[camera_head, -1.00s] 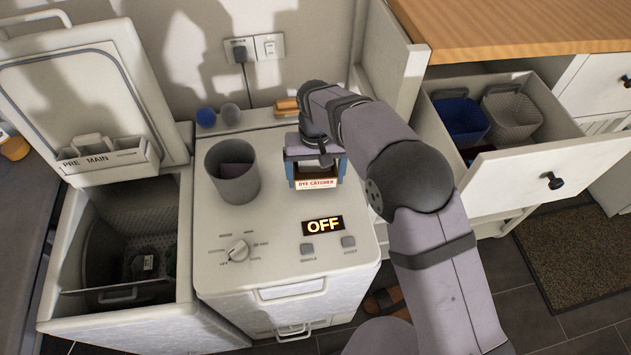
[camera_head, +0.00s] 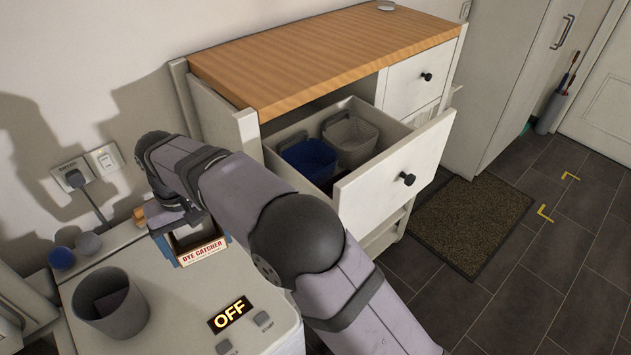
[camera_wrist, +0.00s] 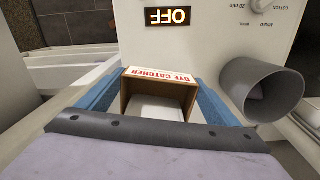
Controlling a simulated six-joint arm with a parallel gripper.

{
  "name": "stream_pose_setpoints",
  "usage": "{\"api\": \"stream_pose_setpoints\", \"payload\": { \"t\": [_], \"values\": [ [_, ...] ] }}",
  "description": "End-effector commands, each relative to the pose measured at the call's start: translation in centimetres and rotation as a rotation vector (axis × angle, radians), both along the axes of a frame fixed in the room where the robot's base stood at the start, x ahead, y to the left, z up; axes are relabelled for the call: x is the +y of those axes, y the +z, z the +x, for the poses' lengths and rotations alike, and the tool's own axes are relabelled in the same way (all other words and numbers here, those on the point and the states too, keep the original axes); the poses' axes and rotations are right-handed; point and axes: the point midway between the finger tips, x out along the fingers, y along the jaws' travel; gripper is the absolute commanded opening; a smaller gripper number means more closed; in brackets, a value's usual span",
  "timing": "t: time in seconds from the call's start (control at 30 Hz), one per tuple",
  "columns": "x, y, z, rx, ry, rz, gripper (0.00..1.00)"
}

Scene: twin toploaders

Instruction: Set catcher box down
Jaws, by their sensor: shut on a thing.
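The catcher box (camera_head: 199,248) is a small open carton with a white front band reading "DYE CATCHER". It is at the back right of the closed washing machine's white top (camera_head: 165,300). My gripper (camera_head: 182,238) is shut on it, with a blue finger on each side. In the wrist view the box (camera_wrist: 158,97) sits between the blue fingers of my gripper (camera_wrist: 157,88), its open top towards the camera and something white inside. I cannot tell whether its underside touches the machine top.
A grey cup (camera_head: 112,305) stands left of the box, near blue (camera_head: 61,257) and grey (camera_head: 89,243) balls. The lit OFF display (camera_head: 230,314) is in front. To the right, an open drawer (camera_head: 390,185) holds blue (camera_head: 308,160) and grey (camera_head: 350,138) baskets under a wooden top (camera_head: 320,55).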

Motion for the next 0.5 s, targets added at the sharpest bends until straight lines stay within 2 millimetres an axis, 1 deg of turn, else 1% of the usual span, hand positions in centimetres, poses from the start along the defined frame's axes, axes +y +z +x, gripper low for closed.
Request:
{"api": "stream_pose_setpoints", "payload": {
  "t": [0.03,0.17,0.3,0.4,0.5],
  "values": [
    [-0.9,1.6,0.6,-0.002,-0.037,0.003,0.60],
    [-4.0,5.0,2.2,-0.002,-0.163,0.003,0.60],
    [-8.2,9.0,3.8,-0.001,-0.333,0.002,0.60],
    [-10.9,11.3,4.4,-0.002,-0.441,0.001,0.60],
    [-13.1,13.1,4.9,-0.002,-0.533,0.001,0.60]
  ]
}}
